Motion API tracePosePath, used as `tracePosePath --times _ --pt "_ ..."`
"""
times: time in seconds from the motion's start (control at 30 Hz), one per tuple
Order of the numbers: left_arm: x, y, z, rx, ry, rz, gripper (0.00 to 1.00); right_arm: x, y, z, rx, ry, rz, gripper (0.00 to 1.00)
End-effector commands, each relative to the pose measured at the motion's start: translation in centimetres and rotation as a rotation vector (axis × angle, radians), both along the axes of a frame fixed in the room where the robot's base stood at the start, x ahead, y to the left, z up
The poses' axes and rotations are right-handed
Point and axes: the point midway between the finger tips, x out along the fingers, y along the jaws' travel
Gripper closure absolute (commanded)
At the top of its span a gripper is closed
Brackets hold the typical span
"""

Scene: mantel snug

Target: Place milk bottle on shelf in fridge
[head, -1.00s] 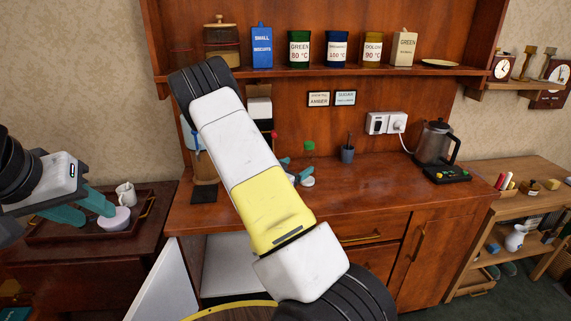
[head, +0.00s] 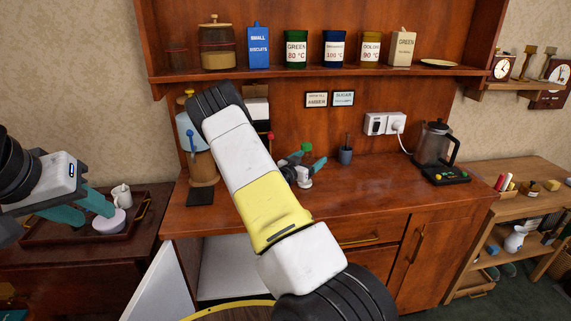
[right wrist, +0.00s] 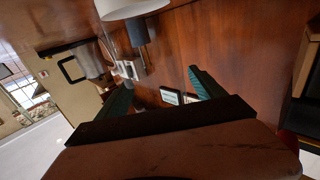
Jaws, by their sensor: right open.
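My right gripper (head: 303,167) is open, its teal fingers apart above the counter. A small green piece (head: 306,147) shows just above it and a small white rounded thing (head: 304,183) just below; I cannot tell whether either is the milk bottle. In the right wrist view the fingers (right wrist: 162,92) are spread with nothing between them, and a white rounded thing (right wrist: 130,8) is at the top edge. The fridge (head: 225,268) is under the counter at left, its white door (head: 155,288) open. My left gripper (head: 99,219) is open by a white round piece (head: 108,221).
My right arm crosses the middle of the head view, hiding part of the counter (head: 400,185). A blue-and-wood dispenser (head: 201,167) stands left, a grey cup (head: 346,155) and a kettle (head: 434,143) right. Tins line the shelf above. A tray (head: 60,235) is at far left.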

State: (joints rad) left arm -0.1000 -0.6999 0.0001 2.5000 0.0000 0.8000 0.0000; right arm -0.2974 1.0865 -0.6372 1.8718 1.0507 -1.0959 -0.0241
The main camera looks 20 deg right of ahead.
Motion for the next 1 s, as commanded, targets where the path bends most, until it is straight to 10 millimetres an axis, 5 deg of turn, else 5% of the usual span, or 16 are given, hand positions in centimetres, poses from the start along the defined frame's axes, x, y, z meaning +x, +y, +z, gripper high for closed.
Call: tracePosePath --times 0.17,0.57,1.0 --pt "0.00 0.00 0.00 0.000 0.000 0.000 0.64 0.02 0.01 0.00 0.000 0.000 0.000 0.21" --pt "0.00 0.00 0.00 0.000 0.000 0.000 0.64 0.01 0.03 0.01 0.000 0.000 0.001 1.00" --pt "0.00 0.00 0.00 0.000 0.000 0.000 0.64 0.04 0.00 0.60 -0.002 -0.002 0.000 1.00"
